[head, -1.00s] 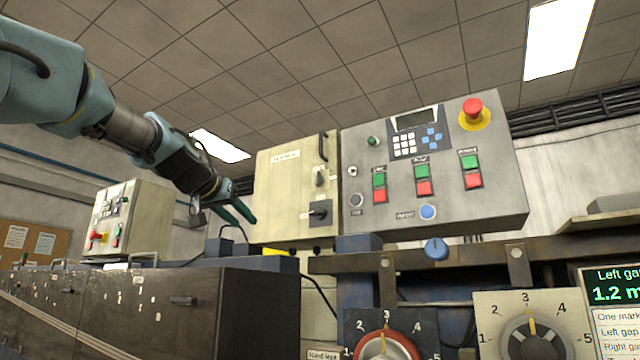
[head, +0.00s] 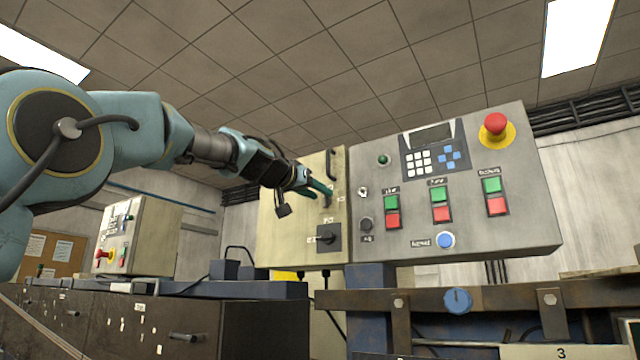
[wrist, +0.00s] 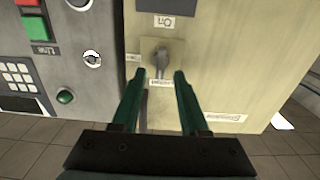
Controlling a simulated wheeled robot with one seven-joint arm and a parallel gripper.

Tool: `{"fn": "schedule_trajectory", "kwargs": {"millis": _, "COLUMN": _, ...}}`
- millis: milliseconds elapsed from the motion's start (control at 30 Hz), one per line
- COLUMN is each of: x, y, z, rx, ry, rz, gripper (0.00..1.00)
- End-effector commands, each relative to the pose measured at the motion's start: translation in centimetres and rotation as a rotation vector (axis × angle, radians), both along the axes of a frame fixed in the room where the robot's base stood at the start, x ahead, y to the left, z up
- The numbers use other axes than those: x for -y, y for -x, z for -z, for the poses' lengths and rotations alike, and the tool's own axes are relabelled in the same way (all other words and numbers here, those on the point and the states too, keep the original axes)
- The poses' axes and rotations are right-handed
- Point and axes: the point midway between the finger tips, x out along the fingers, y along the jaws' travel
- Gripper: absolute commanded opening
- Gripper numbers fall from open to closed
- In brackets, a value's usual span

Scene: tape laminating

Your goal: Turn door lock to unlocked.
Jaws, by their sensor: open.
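The door lock is a small grey turn knob (wrist: 161,60) on the cream cabinet door (wrist: 215,75), with small labels around it. In the wrist view it lies just beyond and between the tips of my open green gripper (wrist: 160,76). Its lever part appears roughly in line with the gap between the fingers. I cannot tell whether the fingers touch it. In the head view my gripper (head: 325,190) is in front of the cream door, and its fingers partly cover the lock (head: 328,202).
A black rotary switch (head: 328,236) sits below the lock, and a black door handle (head: 331,160) above it. The grey control panel (head: 480,215) with buttons and a red emergency stop (head: 495,124) adjoins the door on the right. A dark drawer cabinet (head: 250,325) stands lower left.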

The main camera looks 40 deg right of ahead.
Motion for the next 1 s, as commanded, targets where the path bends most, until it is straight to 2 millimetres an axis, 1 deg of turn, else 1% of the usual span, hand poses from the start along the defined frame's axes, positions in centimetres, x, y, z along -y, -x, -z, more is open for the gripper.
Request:
{"fn": "schedule_trajectory", "kwargs": {"millis": 33, "x": 0.52, "y": -0.05, "z": -0.28, "rx": 0.000, "ry": -0.001, "rz": 0.002, "gripper": 0.44}}
{"fn": "schedule_trajectory", "kwargs": {"millis": 167, "x": 1.17, "y": -0.28, "z": -0.10, "rx": 0.001, "ry": 0.000, "rz": 0.000, "gripper": 0.44}}
{"fn": "schedule_trajectory", "kwargs": {"millis": 467, "x": 1.30, "y": -0.34, "z": 0.05, "rx": 0.002, "ry": -0.001, "rz": -0.001, "gripper": 0.44}}
{"fn": "schedule_trajectory", "kwargs": {"millis": 833, "x": 1.29, "y": -0.33, "z": 0.05, "rx": 0.001, "ry": 0.000, "rz": 0.000, "gripper": 0.02}}
{"fn": "schedule_trajectory", "kwargs": {"millis": 867, "x": 1.29, "y": -0.33, "z": 0.05, "rx": 0.001, "ry": 0.000, "rz": -0.001, "gripper": 0.00}}
{"fn": "schedule_trajectory", "kwargs": {"millis": 1000, "x": 1.28, "y": -0.32, "z": 0.05, "rx": 0.001, "ry": 0.000, "rz": 0.000, "gripper": 0.00}}
